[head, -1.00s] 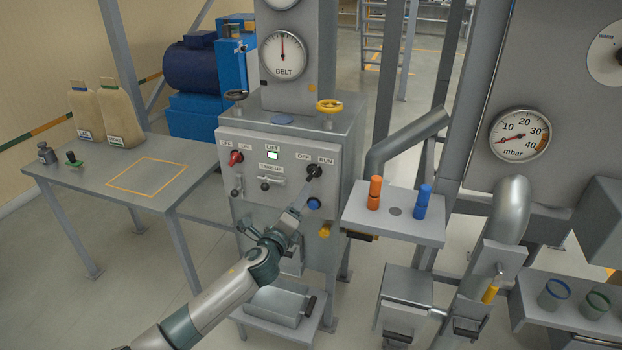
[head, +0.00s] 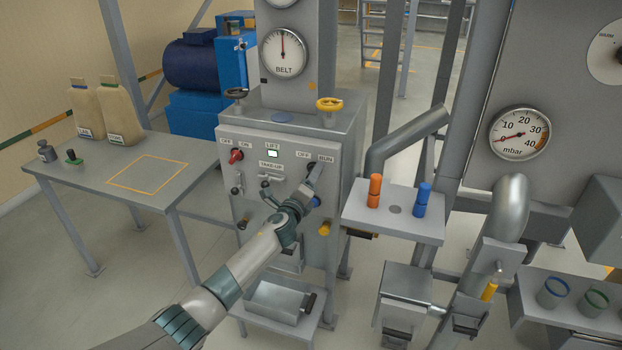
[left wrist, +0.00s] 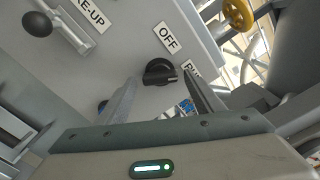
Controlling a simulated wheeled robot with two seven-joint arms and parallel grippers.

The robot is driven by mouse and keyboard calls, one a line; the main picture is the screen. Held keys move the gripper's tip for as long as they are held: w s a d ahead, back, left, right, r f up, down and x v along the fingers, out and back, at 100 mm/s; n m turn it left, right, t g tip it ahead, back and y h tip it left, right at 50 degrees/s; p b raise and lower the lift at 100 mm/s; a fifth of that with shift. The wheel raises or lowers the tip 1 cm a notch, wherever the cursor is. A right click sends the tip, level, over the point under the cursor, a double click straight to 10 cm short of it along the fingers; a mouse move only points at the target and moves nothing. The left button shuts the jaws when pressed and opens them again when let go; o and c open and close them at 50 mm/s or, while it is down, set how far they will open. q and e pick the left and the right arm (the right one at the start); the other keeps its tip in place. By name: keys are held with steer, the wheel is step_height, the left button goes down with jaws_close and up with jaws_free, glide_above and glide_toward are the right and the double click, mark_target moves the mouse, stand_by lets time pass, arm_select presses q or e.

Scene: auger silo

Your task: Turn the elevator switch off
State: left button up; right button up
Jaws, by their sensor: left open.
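The black rotary switch (left wrist: 160,71) sits on the grey control panel (head: 250,142), between an OFF label (left wrist: 167,38) and a partly hidden RUN label. Its pointer faces the RUN side in the left wrist view. In the head view my gripper hides most of the switch. My left gripper (head: 312,180) is open and reaches the panel from the front. In the left wrist view its fingers (left wrist: 159,79) stand on either side of the switch with gaps showing. My right gripper is not in view.
A shelf with orange (head: 375,191) and blue (head: 422,201) handles stands close on the right.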

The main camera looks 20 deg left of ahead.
arm_select(q)
steer(key=shift+c, duration=0.6)
steer(key=c, duration=0.9)
steer(key=shift+n, duration=0.4)
steer(key=shift+r+n+b, duration=0.2)
steer(key=shift+n+b, duration=0.55)
steer(key=shift+n, duration=4.85)
